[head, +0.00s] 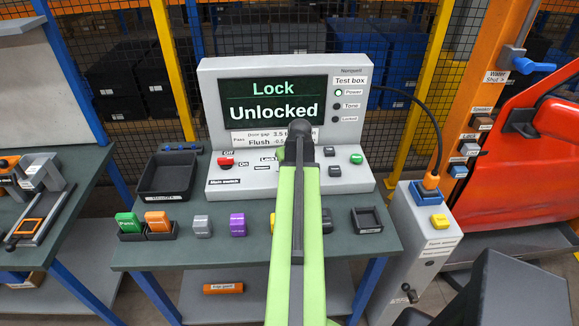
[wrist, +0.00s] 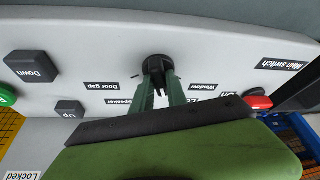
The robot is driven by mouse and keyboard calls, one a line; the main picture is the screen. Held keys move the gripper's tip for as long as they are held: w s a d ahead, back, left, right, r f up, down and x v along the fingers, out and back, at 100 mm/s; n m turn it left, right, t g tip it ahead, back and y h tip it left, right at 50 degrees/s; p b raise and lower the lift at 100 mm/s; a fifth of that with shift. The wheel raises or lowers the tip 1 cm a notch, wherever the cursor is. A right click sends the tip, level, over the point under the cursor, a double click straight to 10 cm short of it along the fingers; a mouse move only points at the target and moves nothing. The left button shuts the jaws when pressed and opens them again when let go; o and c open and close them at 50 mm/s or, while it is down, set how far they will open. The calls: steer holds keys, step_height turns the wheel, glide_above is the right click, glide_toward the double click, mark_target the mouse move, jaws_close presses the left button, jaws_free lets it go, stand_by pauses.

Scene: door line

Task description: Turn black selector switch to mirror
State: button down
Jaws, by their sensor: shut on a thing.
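The black selector switch (wrist: 156,66) is a round knob on the sloped front panel of the test box (head: 225,105), in the upper middle of the wrist view. My gripper (wrist: 160,92) has its green fingers shut on the switch's grip, one finger on each side. Labels around the switch read Door gap (wrist: 101,86), Speaker (wrist: 118,101) and Window (wrist: 203,86), with a Lock label partly covered. No mirror label is readable. In the head view my gripper (head: 299,140) and arm cover the switch. Which label it points at cannot be told.
The box screen (head: 274,101) reads Lock, Unlocked. A red main switch (head: 226,162) lies left of the selector. The Down button (wrist: 32,67) and Up button (wrist: 70,109) lie on its other side. A black tray (head: 168,178) and coloured blocks stand on the table.

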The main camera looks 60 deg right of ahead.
steer(key=shift+w+a+m+g+h, duration=0.15)
steer(key=shift+m+g+h, duration=0.25)
steer(key=shift+m, duration=1.2)
steer(key=c, duration=1.3)
jaws_free()
steer(key=shift+r, duration=0.15)
steer(key=p+v, duration=1.6)
steer(key=v, duration=0.1)
steer(key=shift+w+a, duration=0.1)
steer(key=shift+w, duration=0.05)
